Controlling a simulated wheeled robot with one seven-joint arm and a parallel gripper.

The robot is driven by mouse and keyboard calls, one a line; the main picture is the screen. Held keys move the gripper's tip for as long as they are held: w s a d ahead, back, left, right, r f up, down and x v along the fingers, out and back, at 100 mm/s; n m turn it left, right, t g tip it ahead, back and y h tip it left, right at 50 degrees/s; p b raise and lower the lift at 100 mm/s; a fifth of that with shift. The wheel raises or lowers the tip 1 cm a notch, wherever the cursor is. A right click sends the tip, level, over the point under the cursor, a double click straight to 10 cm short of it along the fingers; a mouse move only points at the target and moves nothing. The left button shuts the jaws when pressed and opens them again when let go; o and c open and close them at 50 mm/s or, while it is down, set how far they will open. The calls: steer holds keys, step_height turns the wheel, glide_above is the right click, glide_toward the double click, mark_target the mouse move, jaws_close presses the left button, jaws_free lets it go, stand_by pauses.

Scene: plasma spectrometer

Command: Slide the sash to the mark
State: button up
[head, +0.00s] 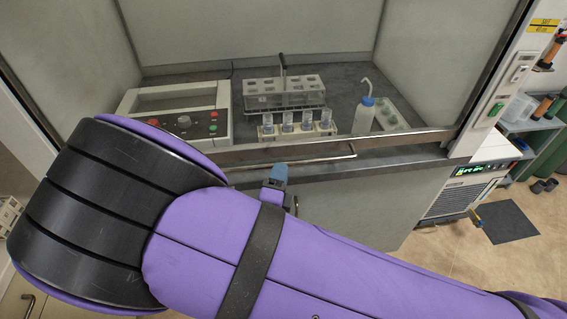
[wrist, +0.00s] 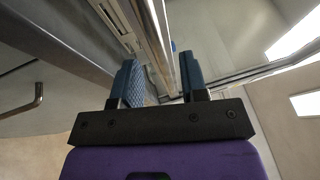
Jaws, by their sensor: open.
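The fume hood's clear sash has a metal bottom rail (head: 400,138) low across the hood front. A thin bar handle (head: 325,157) runs along it. My gripper (head: 279,174) is at the handle, with one blue finger showing in the head view; my purple arm hides the rest. In the wrist view my gripper (wrist: 161,78) has its two blue fingers apart, with a long pale metal rail (wrist: 160,35) running up between them. I cannot tell whether either finger touches it. A yellow label (head: 544,22) with dark print sits high on the right hood post.
Inside the hood stand a control box (head: 180,108), a tube rack (head: 284,92), a vial row (head: 297,128) and a wash bottle (head: 364,115), behind the sash. A switch panel (head: 497,108) is on the right post.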

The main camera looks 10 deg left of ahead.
steer(key=shift+w+d+r, duration=0.1)
steer(key=shift+w+r, duration=0.1)
steer(key=shift+w, duration=0.75)
steer(key=shift+w+r, duration=0.15)
steer(key=shift+w, duration=0.8)
steer(key=shift+c, duration=0.2)
jaws_close()
